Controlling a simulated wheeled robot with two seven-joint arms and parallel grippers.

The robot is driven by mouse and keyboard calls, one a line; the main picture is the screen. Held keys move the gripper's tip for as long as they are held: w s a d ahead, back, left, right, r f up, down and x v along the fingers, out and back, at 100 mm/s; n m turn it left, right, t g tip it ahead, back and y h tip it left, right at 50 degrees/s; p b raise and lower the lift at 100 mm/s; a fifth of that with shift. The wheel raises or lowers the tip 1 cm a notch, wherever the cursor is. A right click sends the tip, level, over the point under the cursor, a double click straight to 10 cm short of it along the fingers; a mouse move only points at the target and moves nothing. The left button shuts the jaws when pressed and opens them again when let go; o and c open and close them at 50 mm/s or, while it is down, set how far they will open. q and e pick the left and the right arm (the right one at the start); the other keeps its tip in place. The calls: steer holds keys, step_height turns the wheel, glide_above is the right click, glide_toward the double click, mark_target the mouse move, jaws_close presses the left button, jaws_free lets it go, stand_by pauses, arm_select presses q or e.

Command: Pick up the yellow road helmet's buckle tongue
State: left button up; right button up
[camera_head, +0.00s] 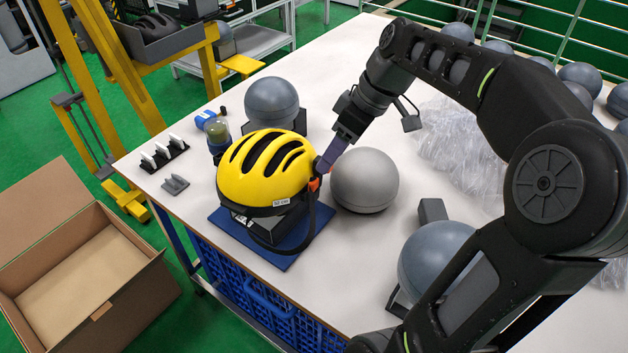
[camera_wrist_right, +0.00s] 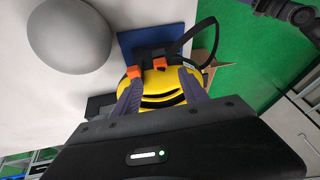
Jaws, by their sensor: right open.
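The yellow road helmet (camera_head: 265,172) sits on a dark stand over a blue mat (camera_head: 228,229) near the table's front edge. Its black strap (camera_head: 308,232) hangs down on the right side. Small orange buckle pieces (camera_head: 314,184) show at the helmet's right edge; I cannot tell tongue from socket. My right gripper (camera_head: 325,168) is open beside them. In the right wrist view its fingers (camera_wrist_right: 158,80) are spread in front of the helmet (camera_wrist_right: 160,96). One orange piece (camera_wrist_right: 159,63) lies between the fingertips, another (camera_wrist_right: 134,71) by the left fingertip. My left gripper is not in view.
A grey ball (camera_head: 364,180) stands close right of the gripper. A ball on a stand (camera_head: 271,102) is behind the helmet, another ball (camera_head: 437,258) at front right. Clear plastic bags (camera_head: 455,150) lie behind. An open cardboard box (camera_head: 80,262) is on the floor at left.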

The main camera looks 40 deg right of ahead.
mark_target(315, 181)
steer(key=shift+f, duration=0.1)
steer(key=shift+x, duration=1.3)
steer(key=shift+w, duration=0.1)
steer(key=p+x, duration=0.1)
steer(key=x, duration=0.4)
steer(key=shift+a, duration=0.1)
steer(key=shift+c, duration=0.3)
steer(key=c, duration=1)
